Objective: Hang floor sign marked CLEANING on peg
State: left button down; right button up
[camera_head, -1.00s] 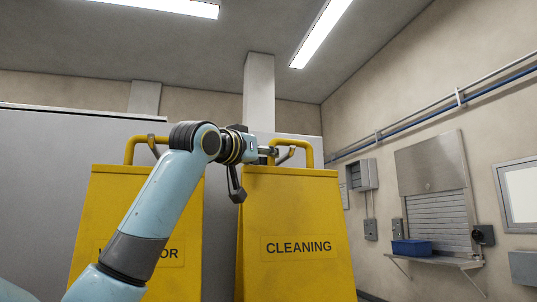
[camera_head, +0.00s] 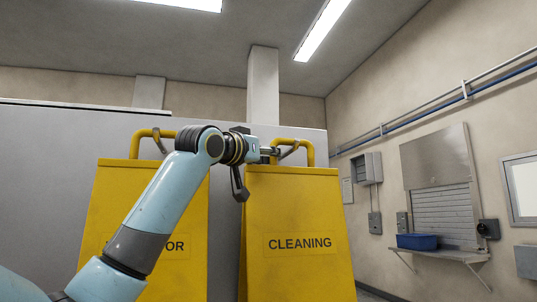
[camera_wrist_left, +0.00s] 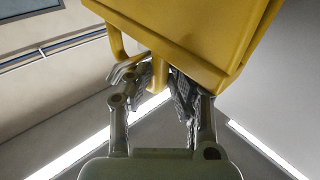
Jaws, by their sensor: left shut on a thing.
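The yellow floor sign marked CLEANING (camera_head: 299,210) is upright in the middle of the head view, its text facing me. My left gripper (camera_head: 272,154) is shut on the left side of its looped top handle (camera_head: 310,153). A grey metal peg (camera_head: 291,150) shows within the handle loop; I cannot tell whether the handle rests on it. In the left wrist view my left gripper (camera_wrist_left: 158,95) has the yellow handle (camera_wrist_left: 158,74) between its fingers, under the sign's body (camera_wrist_left: 190,35). My right gripper is out of view.
Another yellow sign (camera_head: 118,205) is beside it on the left, partly hidden by my left arm, with a grey peg (camera_head: 159,144) at its handle. A grey panel (camera_head: 50,165) stands behind. A blue bin (camera_head: 417,242) sits on a wall shelf at right.

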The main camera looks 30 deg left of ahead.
pick_arm(q)
jog(key=shift+r, duration=0.1)
jog(key=c, duration=1.2)
grip_release()
jog(key=shift+s, duration=0.1)
jog(key=shift+o, duration=0.5)
jog(key=s+f, duration=0.1)
jog(key=s, duration=1.1)
jog(key=shift+f, duration=0.3)
